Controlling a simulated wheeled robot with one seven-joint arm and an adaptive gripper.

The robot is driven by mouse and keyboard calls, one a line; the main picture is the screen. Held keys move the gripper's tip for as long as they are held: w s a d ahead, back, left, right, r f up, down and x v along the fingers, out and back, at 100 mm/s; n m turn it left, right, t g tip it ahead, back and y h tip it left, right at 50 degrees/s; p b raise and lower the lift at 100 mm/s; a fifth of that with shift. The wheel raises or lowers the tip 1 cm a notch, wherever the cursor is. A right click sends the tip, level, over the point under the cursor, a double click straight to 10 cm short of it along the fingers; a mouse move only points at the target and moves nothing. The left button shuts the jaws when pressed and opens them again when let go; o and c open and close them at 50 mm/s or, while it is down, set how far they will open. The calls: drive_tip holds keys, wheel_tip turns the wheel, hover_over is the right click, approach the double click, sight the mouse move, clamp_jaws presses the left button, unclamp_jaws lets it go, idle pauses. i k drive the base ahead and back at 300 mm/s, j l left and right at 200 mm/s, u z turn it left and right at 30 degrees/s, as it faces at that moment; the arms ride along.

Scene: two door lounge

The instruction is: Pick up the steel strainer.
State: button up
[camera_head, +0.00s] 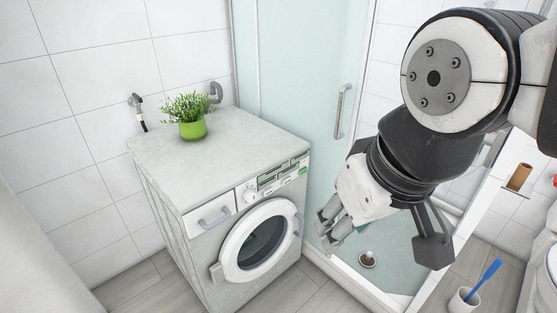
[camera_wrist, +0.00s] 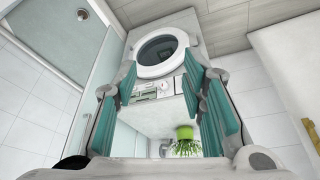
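A small round metallic piece (camera_head: 367,259), perhaps the steel strainer, sits on the shower floor at the lower middle of the head view. It has a dark centre and a pale part standing up; it is too small to tell for sure. A small round metallic piece also shows on the shower floor in the wrist view (camera_wrist: 82,14), at the top left. My gripper (camera_head: 326,234) hangs in the air between the washing machine and the shower, left of this piece in the picture. In the wrist view my gripper (camera_wrist: 160,62) has its teal-padded fingers apart with nothing between them.
A washing machine (camera_head: 225,150) bears a green potted plant (camera_head: 192,128). A glass shower panel (camera_head: 300,70) with a handle (camera_head: 342,110) stands behind. The shower tray has a raised white edge (camera_head: 345,283). A cup (camera_head: 463,301) with a blue brush (camera_head: 485,278) is at lower right.

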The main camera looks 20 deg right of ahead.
sight(367, 260)
drive_tip(key=i+j+z, duration=0.55)
drive_tip(key=z, duration=0.2)
drive_tip(key=i+j+z, duration=0.2)
drive_tip(key=j+z, duration=0.15)
drive_tip(key=j, duration=0.15)
